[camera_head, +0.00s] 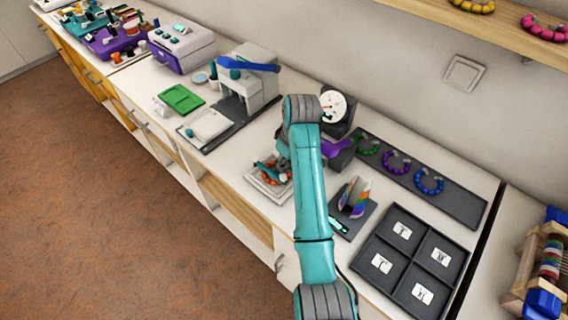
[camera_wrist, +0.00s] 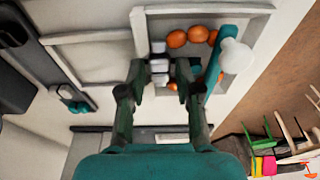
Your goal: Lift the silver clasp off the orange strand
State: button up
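The orange strand (camera_wrist: 177,39) is a curved row of orange beads in a shallow light-rimmed tray (camera_wrist: 205,10). In the head view the orange beads (camera_head: 268,181) lie in the tray (camera_head: 254,184), partly behind my arm. The silver clasp (camera_wrist: 159,64) is a short stack of pale metallic pieces at the strand's left end. My gripper (camera_wrist: 160,76) is over the tray, with one finger on each side of the clasp. The fingers stand apart, and narrow gaps seem to show beside the clasp. The fingers hide part of the strand.
A teal bar (camera_wrist: 213,65) with a white rounded end stands close to the right finger. In the head view, a dark four-compartment tray (camera_head: 408,262) and a dark board with bead rings (camera_head: 447,201) are to the right. A grey press (camera_head: 252,88) stands behind left.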

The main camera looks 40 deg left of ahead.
grip_shut()
jog(key=shift+r, duration=0.5)
dwell(1.1)
jog(key=shift+r, duration=2.4)
